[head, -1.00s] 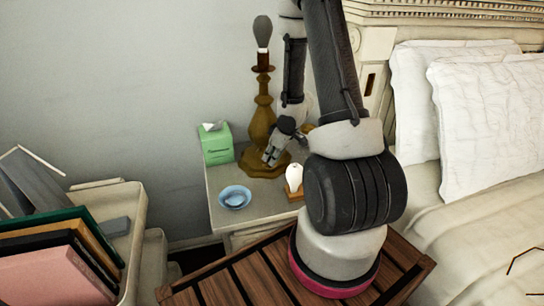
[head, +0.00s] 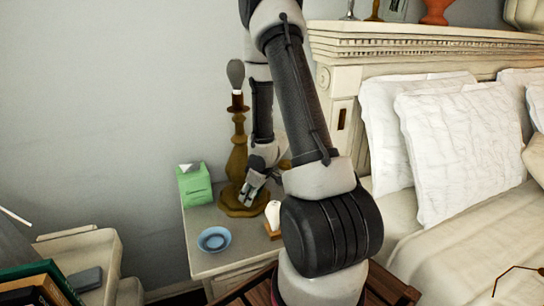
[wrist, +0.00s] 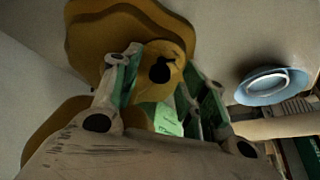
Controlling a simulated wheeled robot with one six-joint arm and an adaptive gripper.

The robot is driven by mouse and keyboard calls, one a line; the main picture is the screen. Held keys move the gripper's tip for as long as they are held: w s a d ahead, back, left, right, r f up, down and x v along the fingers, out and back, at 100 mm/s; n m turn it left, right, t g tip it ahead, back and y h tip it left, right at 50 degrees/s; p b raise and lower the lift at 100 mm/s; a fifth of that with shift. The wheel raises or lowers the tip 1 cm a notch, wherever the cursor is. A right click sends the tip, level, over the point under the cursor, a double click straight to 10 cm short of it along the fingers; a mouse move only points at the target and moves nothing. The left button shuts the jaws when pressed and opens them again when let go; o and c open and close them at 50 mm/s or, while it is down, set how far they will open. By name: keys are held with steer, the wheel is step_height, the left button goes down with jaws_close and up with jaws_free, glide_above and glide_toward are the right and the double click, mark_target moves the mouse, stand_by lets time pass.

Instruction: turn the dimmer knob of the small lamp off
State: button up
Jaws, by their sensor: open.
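The small lamp (head: 273,212), a white bulb on a little wooden base, stands near the front right of the nightstand. My arm hides part of its right side, and I cannot make out its knob. My gripper (head: 249,193) is open and empty, pointing down in front of the tall brass lamp's base, behind and left of the small lamp. In the wrist view my gripper's spread fingers (wrist: 163,95) frame part of the brass lamp and the tissue box. I cannot make out the small lamp there.
The tall brass lamp (head: 237,160) has a dark grey bulb. A green tissue box (head: 194,185) stands left of it, and a blue bowl (head: 214,239) sits at the nightstand's front left. The nightstand (head: 203,264) is beside the bed (head: 425,245). Books (head: 35,285) lie at lower left.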

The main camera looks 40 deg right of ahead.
steer(key=m, duration=0.1)
steer(key=m+h, duration=0.1)
steer(key=m, duration=0.2)
steer(key=shift+a+m+t+h, duration=0.3)
steer(key=shift+h, duration=0.1)
steer(key=m+h, duration=0.1)
steer(key=m, duration=0.3)
steer(key=shift+a+h, duration=0.1)
steer(key=shift+h, duration=0.3)
steer(key=shift+m, duration=0.4)
